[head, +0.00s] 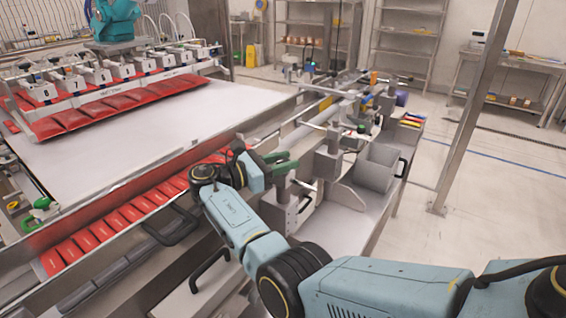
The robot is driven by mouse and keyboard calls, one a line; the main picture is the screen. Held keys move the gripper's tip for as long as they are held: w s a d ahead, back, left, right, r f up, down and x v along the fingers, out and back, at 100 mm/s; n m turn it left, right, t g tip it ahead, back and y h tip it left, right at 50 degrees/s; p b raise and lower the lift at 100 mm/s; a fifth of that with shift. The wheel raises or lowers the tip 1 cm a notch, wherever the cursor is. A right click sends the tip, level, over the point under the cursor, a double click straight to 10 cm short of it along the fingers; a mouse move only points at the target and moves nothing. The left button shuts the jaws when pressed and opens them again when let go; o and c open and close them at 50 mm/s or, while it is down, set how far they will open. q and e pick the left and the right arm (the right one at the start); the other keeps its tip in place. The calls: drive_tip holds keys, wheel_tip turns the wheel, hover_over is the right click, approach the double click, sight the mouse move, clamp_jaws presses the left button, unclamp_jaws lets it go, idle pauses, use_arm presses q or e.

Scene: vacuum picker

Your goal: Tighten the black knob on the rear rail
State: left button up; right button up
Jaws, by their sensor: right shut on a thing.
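My right gripper (284,166) is at a metal bracket (291,205) on the side rail of the machine. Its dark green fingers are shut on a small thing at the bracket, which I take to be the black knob. The knob itself is hidden by the fingers, so I cannot see how far it is turned. My left gripper is out of view.
A steel post (475,100) rises at right.

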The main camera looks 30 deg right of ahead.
sight(284, 160)
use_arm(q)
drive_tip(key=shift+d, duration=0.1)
use_arm(e)
drive_tip(key=shift+f, duration=0.1)
drive_tip(key=o, duration=0.8)
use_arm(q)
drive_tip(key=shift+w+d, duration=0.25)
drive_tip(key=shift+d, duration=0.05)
use_arm(e)
drive_tip(key=shift+o, duration=0.8)
wheel_tip(284, 160, up, 9)
drive_tip(key=shift+r+p, duration=0.15)
drive_tip(key=shift+p, duration=0.95)
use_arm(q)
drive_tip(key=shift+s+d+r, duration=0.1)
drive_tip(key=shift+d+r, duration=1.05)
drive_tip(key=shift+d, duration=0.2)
use_arm(e)
drive_tip(key=shift+r, duration=0.4)
